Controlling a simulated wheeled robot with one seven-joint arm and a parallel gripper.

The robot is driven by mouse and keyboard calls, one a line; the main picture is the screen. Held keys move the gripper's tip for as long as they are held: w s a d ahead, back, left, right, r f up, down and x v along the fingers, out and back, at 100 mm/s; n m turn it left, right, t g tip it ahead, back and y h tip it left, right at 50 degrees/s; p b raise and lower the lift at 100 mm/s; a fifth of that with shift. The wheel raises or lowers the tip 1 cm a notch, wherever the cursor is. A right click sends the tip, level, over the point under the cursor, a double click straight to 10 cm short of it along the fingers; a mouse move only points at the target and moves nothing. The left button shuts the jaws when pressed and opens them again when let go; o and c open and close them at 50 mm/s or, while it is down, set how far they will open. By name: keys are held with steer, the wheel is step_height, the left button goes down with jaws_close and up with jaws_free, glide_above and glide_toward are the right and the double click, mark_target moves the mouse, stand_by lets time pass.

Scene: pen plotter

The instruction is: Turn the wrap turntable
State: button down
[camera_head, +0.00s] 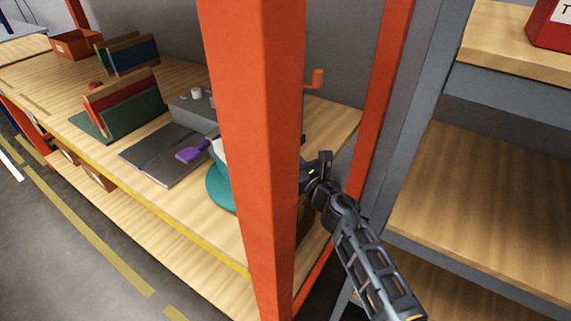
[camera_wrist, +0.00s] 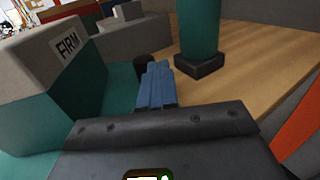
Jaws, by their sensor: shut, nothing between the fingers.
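The wrap turntable (camera_head: 217,190) shows as a teal disc on the wooden shelf, partly hidden behind an orange post. In the wrist view its teal surface (camera_wrist: 121,92) lies under a grey-and-teal block (camera_wrist: 60,85) labelled FIRM. A short dark peg (camera_wrist: 143,65) stands just beyond and slightly left of my fingertips; I cannot tell if they touch it. My gripper (camera_wrist: 156,82) is shut and empty, its blue fingers together over the turntable's edge. In the head view my gripper (camera_head: 306,172) is right of the post, its tips largely hidden.
The orange post (camera_head: 262,130) stands close to my gripper. A teal column with a black base (camera_wrist: 200,62) rises right of my fingers. A dark mat (camera_head: 165,152) with a purple-handled tool (camera_head: 192,151), a grey box (camera_head: 190,112) and an orange crank (camera_head: 315,79) are nearby.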

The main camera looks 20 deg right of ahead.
steer(key=shift+w+a+y+b, duration=0.1)
steer(key=shift+w+y+b, duration=0.25)
steer(key=shift+w, duration=0.6)
steer(key=shift+w+n+y, duration=0.4)
steer(key=shift+n+y, duration=0.3)
steer(key=shift+y, duration=0.05)
steer(key=shift+a+g, duration=0.1)
steer(key=shift+g, duration=0.2)
